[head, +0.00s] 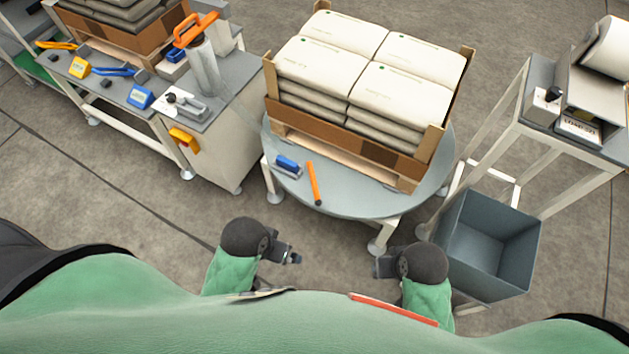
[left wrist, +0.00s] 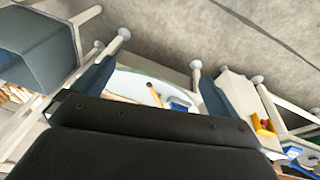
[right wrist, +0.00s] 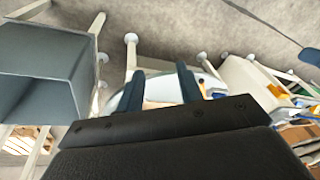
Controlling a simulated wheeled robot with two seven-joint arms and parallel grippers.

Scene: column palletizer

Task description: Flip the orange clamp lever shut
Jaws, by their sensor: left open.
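An orange bar with a dark end (head: 313,183), which looks like the clamp lever, lies along the front of the round grey turntable (head: 350,205). It also shows in the left wrist view (left wrist: 154,95). A blue block (head: 288,165) sits just left of it. I cannot tell how the bar is fixed. My left gripper (head: 294,258) is in front of the turntable, apart from it, open and empty; its spread fingers show in the left wrist view (left wrist: 153,88). My right gripper (head: 378,266) is also short of the turntable, its fingers apart and empty in the right wrist view (right wrist: 160,88).
Stacked white sacks (head: 350,75) stand in a wooden-sided crate on the turntable. A grey bin (head: 490,245) stands close to my right gripper. A tool bench (head: 215,115) with an orange-handled roll (head: 203,65) is at left. Floor between my arms and turntable is clear.

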